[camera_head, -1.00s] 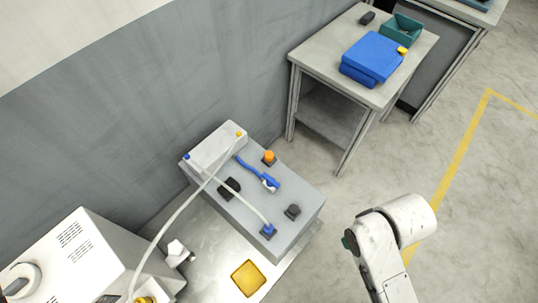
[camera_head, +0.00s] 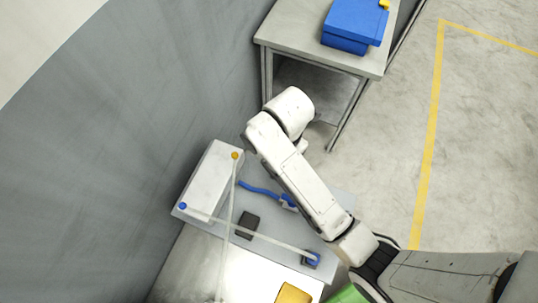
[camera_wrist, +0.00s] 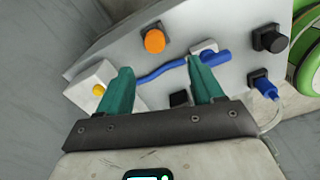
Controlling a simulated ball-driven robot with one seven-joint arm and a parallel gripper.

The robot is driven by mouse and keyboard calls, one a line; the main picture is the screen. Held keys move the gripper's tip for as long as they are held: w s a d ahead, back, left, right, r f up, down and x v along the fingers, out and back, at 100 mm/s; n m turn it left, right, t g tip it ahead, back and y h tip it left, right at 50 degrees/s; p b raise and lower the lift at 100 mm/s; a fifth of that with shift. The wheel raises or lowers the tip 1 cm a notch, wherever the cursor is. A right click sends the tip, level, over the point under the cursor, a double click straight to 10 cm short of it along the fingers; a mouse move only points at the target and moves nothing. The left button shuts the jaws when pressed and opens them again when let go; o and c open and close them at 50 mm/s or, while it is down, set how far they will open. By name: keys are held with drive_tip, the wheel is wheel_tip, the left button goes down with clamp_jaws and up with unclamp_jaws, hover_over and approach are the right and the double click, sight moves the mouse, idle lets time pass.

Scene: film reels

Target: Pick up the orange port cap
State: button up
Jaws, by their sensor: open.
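The orange port cap (camera_wrist: 154,41) is round and sits on a dark square base on the grey panel (camera_wrist: 120,50). In the wrist view it lies beyond my gripper (camera_wrist: 163,78), above the gap between the two teal fingers. The fingers are spread wide apart with nothing between them, and they do not touch the cap. In the head view my arm covers the place of the cap, so the cap and my gripper are hidden there.
A blue cable (camera_wrist: 163,70) with a connector crosses the panel below the cap. A black knob (camera_wrist: 270,38) and a blue plug (camera_wrist: 264,88) stand to the right. A white box (camera_head: 212,180) with pale tubes is at the panel's left. A table (camera_head: 285,35) holds a blue case (camera_head: 355,22).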

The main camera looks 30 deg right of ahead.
drive_tip(key=f, duration=0.7)
drive_tip(key=f+b, duration=0.1)
drive_tip(key=f, duration=0.2)
drive_tip(key=shift+w+a+f, duration=0.3)
drive_tip(key=shift+w+f, duration=0.05)
drive_tip(key=shift+f, duration=0.05)
drive_tip(key=c, duration=1.1)
drive_tip(key=shift+r, duration=0.1)
